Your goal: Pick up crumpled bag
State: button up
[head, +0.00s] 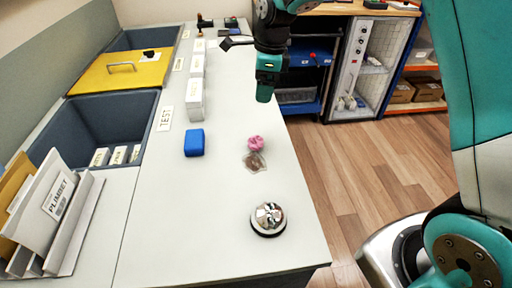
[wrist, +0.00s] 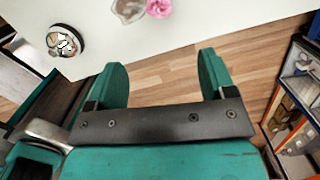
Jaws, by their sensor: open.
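A clear, brownish crumpled bag (head: 255,162) lies on the light table near its right edge. A pink crumpled thing (head: 256,143) lies right behind it, touching or nearly touching. In the wrist view the crumpled bag (wrist: 128,9) is at the top edge, partly cut off, with the pink thing (wrist: 159,8) to its right. My gripper (wrist: 163,78) is open and empty, its two teal fingers wide apart over the floor. In the head view my gripper (head: 264,95) hangs beyond the bag, near the table's right edge, apart from it.
A round metallic object on a dark base (head: 268,218) stands in front of the bag. A blue block (head: 194,142) lies to the left. White boxes (head: 195,98) line the table further back. Bare tabletop (head: 215,200) surrounds the bag. Shelves stand beyond the wooden floor.

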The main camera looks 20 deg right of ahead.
send_over(256, 137)
jog(key=f, duration=1.2)
jog(key=shift+w+d, duration=0.1)
jog(key=shift+d, duration=0.2)
jog(key=shift+a+f+p, duration=0.15)
jog(key=shift+f+p, duration=0.2)
jog(key=shift+f, duration=1.05)
jog(key=shift+a+f+p, duration=0.15)
jog(key=shift+f+p, duration=0.15)
jog(key=shift+f, duration=1.05)
jog(key=shift+c, duration=0.4)
jog(key=c, duration=0.9)
